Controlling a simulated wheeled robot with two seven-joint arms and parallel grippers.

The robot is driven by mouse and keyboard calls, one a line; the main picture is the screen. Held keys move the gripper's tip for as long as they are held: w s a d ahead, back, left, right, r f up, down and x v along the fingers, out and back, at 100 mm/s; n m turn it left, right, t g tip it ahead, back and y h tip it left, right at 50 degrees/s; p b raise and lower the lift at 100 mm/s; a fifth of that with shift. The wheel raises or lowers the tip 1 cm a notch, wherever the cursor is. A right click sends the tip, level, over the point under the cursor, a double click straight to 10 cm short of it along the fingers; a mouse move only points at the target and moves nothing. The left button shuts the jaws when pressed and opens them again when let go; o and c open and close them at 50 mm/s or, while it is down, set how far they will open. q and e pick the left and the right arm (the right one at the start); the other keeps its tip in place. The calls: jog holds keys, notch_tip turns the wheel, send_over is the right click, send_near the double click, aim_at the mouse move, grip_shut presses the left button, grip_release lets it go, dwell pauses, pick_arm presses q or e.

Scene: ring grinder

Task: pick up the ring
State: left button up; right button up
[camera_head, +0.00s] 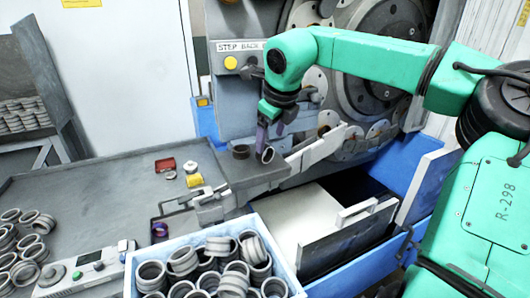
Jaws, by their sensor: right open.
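My right arm reaches in from the right, and its gripper (263,141) points down over the end of the grey work table. The gripper is open. A grey ring (268,155) is right at the fingertips and looks tilted; I cannot tell whether the fingers touch it. A second, darker ring (240,152) lies just left of it on the table's end. More grey rings (222,244) fill a blue-and-white crate (128,268) at the bottom. My left gripper is not in view.
Loose rings (38,222) lie at the left of the grey table (95,195). A control box (85,272), a red tray (165,165) and a metal clamp (205,203) stand on it. The grinder (345,60) rises close behind the gripper. An open bin (330,225) lies right.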

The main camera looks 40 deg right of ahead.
aim_at(266, 148)
jog(key=x, duration=0.3)
jog(key=p+x, duration=0.1)
jog(key=x, duration=0.2)
jog(key=shift+w+d+f, duration=0.1)
jog(key=shift+w+f, duration=0.15)
jog(key=shift+w, duration=0.15)
jog(key=shift+w+d+f, duration=0.1)
jog(key=shift+w+f, duration=0.05)
jog(key=shift+f, duration=0.05)
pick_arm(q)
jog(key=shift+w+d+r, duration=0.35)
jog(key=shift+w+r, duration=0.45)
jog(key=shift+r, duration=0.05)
pick_arm(e)
jog(key=shift+r, duration=0.1)
grip_shut()
pick_arm(q)
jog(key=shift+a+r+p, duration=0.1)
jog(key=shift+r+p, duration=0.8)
jog(key=shift+p, duration=0.2)
pick_arm(e)
notch_tip(266, 148, up, 20)
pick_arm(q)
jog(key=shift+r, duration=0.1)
pick_arm(e)
jog(key=shift+r, duration=0.15)
